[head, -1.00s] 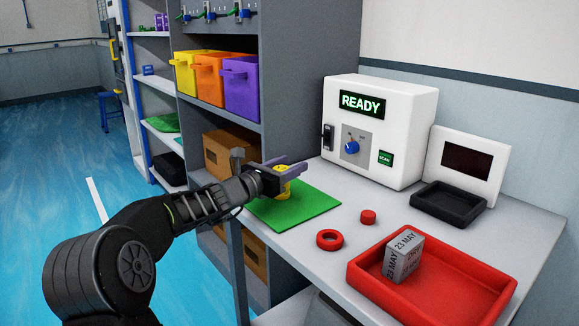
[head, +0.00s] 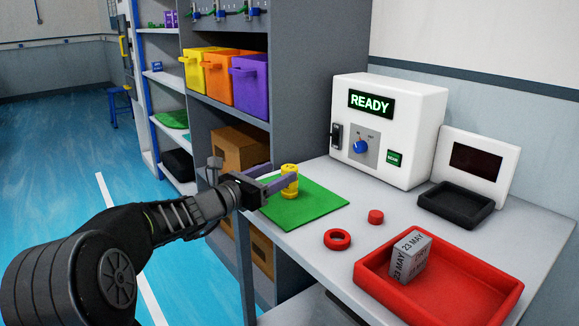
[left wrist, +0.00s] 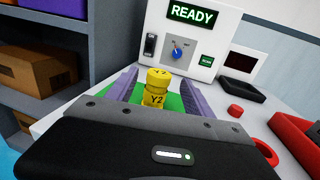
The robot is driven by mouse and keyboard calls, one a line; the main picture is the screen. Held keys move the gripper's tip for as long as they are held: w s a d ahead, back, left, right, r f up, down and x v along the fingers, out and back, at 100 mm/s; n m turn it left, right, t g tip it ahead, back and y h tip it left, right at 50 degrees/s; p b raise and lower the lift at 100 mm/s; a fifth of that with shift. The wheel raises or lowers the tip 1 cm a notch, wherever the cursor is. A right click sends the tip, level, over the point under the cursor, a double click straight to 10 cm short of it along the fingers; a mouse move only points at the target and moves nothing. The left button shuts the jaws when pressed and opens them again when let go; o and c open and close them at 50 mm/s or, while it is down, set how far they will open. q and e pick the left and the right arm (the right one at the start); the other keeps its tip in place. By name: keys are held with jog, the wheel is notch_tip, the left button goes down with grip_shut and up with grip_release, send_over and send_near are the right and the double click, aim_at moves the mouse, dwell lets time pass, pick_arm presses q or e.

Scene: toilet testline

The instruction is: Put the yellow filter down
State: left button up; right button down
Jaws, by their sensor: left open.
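The yellow filter (head: 289,181) is a small upright cylinder standing on the green mat (head: 312,208) at the left end of the table. In the left wrist view the filter (left wrist: 155,90) bears the mark Y2. My left gripper (head: 279,179) is open, with its two purple-grey fingers on either side of the filter. In the left wrist view a gap shows between the filter and each finger of the gripper (left wrist: 157,88). My right gripper is in neither view.
A white machine (head: 389,130) reading READY stands behind the mat. A red ring (head: 337,239), a red cap (head: 376,217), a red tray (head: 440,293) with a grey dated box (head: 409,257), and a black tray (head: 455,204) are to the right. Shelves with coloured bins (head: 249,87) stand at left.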

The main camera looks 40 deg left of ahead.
pick_arm(q)
jog(key=shift+s+a, duration=0.2)
jog(key=shift+s, duration=1.55)
jog(key=shift+c, duration=0.4)
dwell(0.9)
